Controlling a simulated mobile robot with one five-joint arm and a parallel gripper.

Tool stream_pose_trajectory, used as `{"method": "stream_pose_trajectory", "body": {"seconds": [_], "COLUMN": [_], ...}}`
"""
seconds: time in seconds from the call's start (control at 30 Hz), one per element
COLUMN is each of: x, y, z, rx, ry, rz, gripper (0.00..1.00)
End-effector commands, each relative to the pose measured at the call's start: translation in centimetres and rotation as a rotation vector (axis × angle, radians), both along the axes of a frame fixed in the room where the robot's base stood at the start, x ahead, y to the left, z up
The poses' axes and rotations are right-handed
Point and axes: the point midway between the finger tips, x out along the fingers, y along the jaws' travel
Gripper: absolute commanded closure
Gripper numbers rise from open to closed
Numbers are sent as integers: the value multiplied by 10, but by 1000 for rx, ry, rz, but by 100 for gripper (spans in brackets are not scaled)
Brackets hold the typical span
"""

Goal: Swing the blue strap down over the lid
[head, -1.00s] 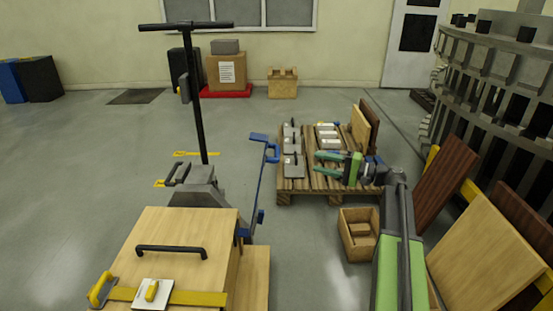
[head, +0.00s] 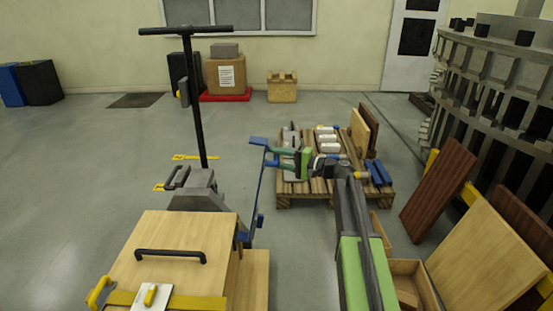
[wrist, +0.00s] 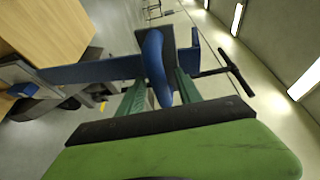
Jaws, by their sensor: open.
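The blue strap (head: 252,195) stands upright at the right rear edge of the wooden box, swung up off the lid (head: 135,235). Its blue handle shows in the wrist view (wrist: 155,68), with the flat strap (wrist: 95,70) running left from it. My gripper (head: 271,156) is open at the upper part of the strap. In the wrist view my green fingers (wrist: 158,88) lie on either side of the handle, apart from each other. Their exact contact with the handle cannot be told. The lid has a black handle (head: 170,254) on top.
A yellow strap (head: 190,300) lies across the lid's front, with a white plate by it. A black T-handle post (head: 194,100) rises behind the box. A pallet (head: 310,200) with several items stands behind my arm. Boards (head: 480,250) lean at right.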

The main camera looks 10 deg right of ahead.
Motion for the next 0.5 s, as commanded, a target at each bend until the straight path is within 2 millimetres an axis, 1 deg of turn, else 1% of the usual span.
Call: {"method": "stream_pose_trajectory", "body": {"seconds": [0.1,0.4,0.5], "x": [0,0,0], "y": [0,0,1], "z": [0,0,0], "rx": [0,0,0], "ry": [0,0,0], "rz": [0,1,1], "gripper": [60,99,100]}}
